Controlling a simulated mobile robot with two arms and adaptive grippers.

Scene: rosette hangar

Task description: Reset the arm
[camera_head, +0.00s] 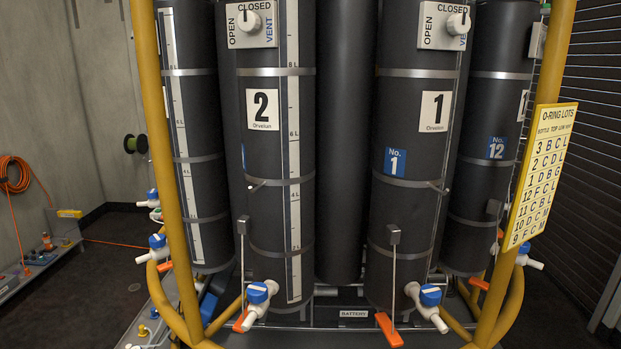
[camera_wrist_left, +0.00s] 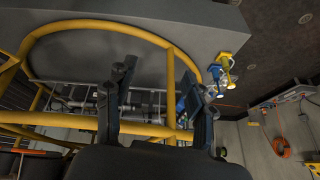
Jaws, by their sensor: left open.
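My left gripper (camera_wrist_left: 160,112) shows in the left wrist view, with its two dark fingers spread apart and nothing between them. Behind the fingers are a yellow tube frame (camera_wrist_left: 105,24) and a grey panel. In the head view neither of my grippers shows. That view holds a rosette of tall dark cylinders, with number 2 (camera_head: 237,180) left of centre and number 1 (camera_head: 405,230) right of centre. My right gripper is in neither view.
Yellow posts (camera_head: 163,130) flank the cylinders. White valves with blue caps (camera_head: 258,293) stick out low at the front. A yellow O-ring lots board (camera_head: 541,170) hangs at right. An orange hose coil (camera_head: 14,174) hangs on the left wall. Dark floor (camera_head: 108,280) lies open at left.

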